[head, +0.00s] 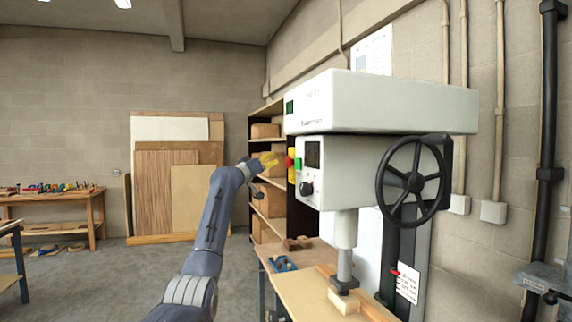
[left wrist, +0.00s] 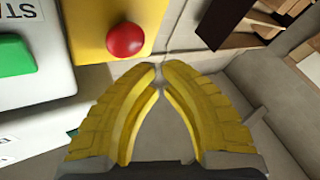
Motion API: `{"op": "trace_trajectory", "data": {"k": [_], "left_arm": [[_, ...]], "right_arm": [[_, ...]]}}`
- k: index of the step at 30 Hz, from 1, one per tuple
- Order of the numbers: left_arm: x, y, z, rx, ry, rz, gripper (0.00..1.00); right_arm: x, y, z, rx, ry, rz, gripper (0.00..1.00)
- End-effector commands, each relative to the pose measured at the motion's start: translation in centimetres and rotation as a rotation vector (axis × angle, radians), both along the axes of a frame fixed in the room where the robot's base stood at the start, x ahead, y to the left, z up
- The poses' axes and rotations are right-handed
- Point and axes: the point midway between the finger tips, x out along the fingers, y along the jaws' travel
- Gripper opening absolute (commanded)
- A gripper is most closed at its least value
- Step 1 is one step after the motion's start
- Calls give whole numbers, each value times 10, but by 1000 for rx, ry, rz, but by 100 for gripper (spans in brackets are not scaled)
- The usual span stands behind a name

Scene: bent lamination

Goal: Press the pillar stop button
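The stop button is a round red knob (left wrist: 125,40) on a yellow box (left wrist: 88,25) on the side of the white pillar machine (head: 395,100). In the head view the red button (head: 290,162) sits at the machine's left edge, by a green button (head: 298,164). My left gripper (head: 270,160) is just left of it, fingers pointing toward it. In the left wrist view its yellow fingers (left wrist: 159,72) meet nearly at the tips, with nothing between them. The tips are below and right of the red knob and look apart from it. My right gripper is not in view.
A large green button (left wrist: 28,45) on a white panel lies left of the yellow box. A black handwheel (head: 413,181) projects from the machine's right side. Shelves with boxes (head: 266,131) stand behind my left gripper. A bench (head: 290,290) is below.

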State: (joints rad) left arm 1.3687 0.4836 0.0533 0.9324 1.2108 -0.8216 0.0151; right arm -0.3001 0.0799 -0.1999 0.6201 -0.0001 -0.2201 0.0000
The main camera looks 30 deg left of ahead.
Motion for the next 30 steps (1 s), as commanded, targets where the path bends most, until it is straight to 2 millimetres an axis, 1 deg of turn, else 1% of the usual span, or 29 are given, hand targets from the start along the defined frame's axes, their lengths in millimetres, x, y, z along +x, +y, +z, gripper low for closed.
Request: {"op": "trace_trajectory", "data": {"k": [6, 12, 17, 30], "left_arm": [[-14, 13, 0, 2, -1, 2, 0], [-23, 21, 1, 1, -1, 1, 0], [-26, 23, 1, 0, -1, 0, 0], [-26, 23, 1, 1, 0, 0, 0]], "right_arm": [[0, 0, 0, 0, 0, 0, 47], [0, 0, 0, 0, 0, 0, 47], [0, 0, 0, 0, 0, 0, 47], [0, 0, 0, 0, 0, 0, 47]]}}
